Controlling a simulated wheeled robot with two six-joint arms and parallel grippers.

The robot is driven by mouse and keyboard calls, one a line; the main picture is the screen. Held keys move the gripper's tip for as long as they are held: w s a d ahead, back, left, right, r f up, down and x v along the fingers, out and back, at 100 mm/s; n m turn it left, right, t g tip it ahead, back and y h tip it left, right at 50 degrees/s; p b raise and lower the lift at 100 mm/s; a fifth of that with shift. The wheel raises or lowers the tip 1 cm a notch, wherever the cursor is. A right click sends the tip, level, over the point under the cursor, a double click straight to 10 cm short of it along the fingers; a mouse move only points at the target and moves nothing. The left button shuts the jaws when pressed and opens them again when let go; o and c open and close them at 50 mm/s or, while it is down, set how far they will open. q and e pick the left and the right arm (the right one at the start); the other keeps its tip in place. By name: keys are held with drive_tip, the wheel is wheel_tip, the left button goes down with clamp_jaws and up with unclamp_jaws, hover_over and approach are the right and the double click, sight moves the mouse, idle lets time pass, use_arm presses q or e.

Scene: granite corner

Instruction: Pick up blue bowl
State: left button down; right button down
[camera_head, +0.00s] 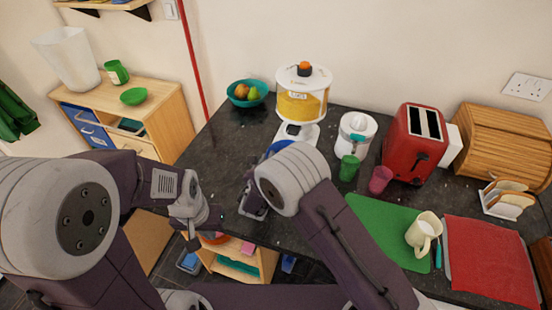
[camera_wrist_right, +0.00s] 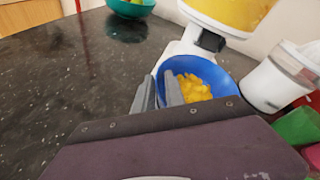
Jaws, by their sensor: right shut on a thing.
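The blue bowl (camera_head: 279,146) stands at the foot of the white dispenser, mostly hidden in the head view behind my right arm. In the right wrist view the bowl (camera_wrist_right: 222,82) holds yellow pieces. My right gripper (camera_wrist_right: 160,84) is shut on the bowl's near left rim, with one finger outside and one inside. Its fingertips are hidden in the head view. My left gripper (camera_head: 191,228) hangs left of the counter's front edge, away from the bowl; its fingers are too unclear to tell their state.
The dispenser (camera_head: 301,103) rises just behind the bowl. A white juicer (camera_head: 355,134), green cup (camera_head: 348,168), pink cup (camera_head: 380,180) and red toaster (camera_head: 411,145) stand to the right. A teal fruit bowl (camera_head: 241,101) is behind left. The counter's left part is clear.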

wheel_tip(320, 180, up, 4)
drive_tip(key=shift+w+f, duration=0.1)
drive_tip(key=s+d+r, duration=0.1)
drive_tip(key=d+r, duration=0.1)
drive_tip(key=d, duration=0.1)
drive_tip(key=d+r+b, duration=0.1)
drive_tip(key=d+r, duration=0.1)
drive_tip(key=d, duration=0.2)
drive_tip(key=s+d+r+b, duration=0.1)
drive_tip(key=d+r, duration=0.1)
drive_tip(key=d, duration=0.1)
drive_tip(key=shift+s+d+r, duration=0.25)
drive_tip(key=shift+s, duration=0.05)
drive_tip(key=shift+s+d+r, duration=0.15)
drive_tip(key=shift+d+r, duration=0.2)
drive_tip(key=shift+d, duration=0.05)
